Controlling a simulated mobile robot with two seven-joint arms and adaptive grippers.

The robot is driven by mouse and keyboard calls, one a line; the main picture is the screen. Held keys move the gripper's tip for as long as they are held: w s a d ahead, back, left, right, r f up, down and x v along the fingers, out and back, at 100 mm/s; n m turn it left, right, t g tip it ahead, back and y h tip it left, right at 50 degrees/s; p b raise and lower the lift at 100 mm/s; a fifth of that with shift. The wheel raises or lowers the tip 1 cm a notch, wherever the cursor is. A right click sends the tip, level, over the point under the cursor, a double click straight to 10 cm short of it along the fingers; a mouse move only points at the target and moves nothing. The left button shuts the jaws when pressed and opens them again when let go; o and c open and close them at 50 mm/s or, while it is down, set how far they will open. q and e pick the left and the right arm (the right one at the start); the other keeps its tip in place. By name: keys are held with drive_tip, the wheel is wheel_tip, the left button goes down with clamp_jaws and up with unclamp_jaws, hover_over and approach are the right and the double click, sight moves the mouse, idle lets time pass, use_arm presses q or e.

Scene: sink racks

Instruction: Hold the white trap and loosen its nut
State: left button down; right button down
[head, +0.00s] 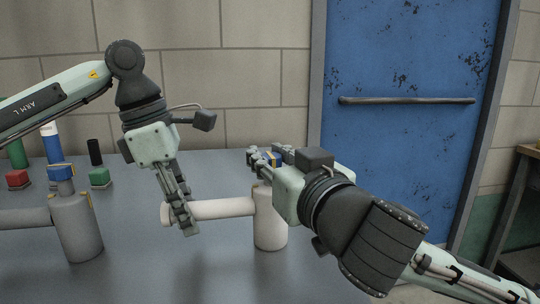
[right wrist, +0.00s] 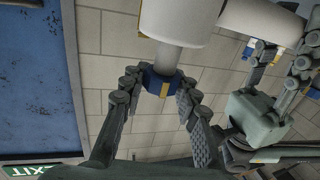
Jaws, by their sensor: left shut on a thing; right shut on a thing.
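The white trap (head: 270,228) stands on the grey table, a cylinder with a side pipe (head: 225,209) running left. Its blue nut (right wrist: 160,82) with a yellow stripe sits on the neck and shows in the right wrist view, which is upside down. My left gripper (head: 184,222) is shut on the pipe near its left end; its fingers also show in the right wrist view. My right gripper (right wrist: 158,84) is shut on the nut, with a finger on each side. In the head view the nut is partly hidden by the right gripper.
A grey trap (head: 78,230) with a blue nut stands at the left. Behind it are a red block (head: 17,179), a green block (head: 99,177) and a blue-and-white bottle (head: 51,143). The front middle of the table is clear. A blue door (head: 410,60) is behind.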

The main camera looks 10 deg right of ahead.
sight(271, 155)
drive_tip(key=c, duration=1.1)
unclamp_jaws()
drive_tip(key=shift+r, duration=0.1)
wheel_tip(271, 155, up, 10)
drive_tip(key=shift+f, duration=0.1)
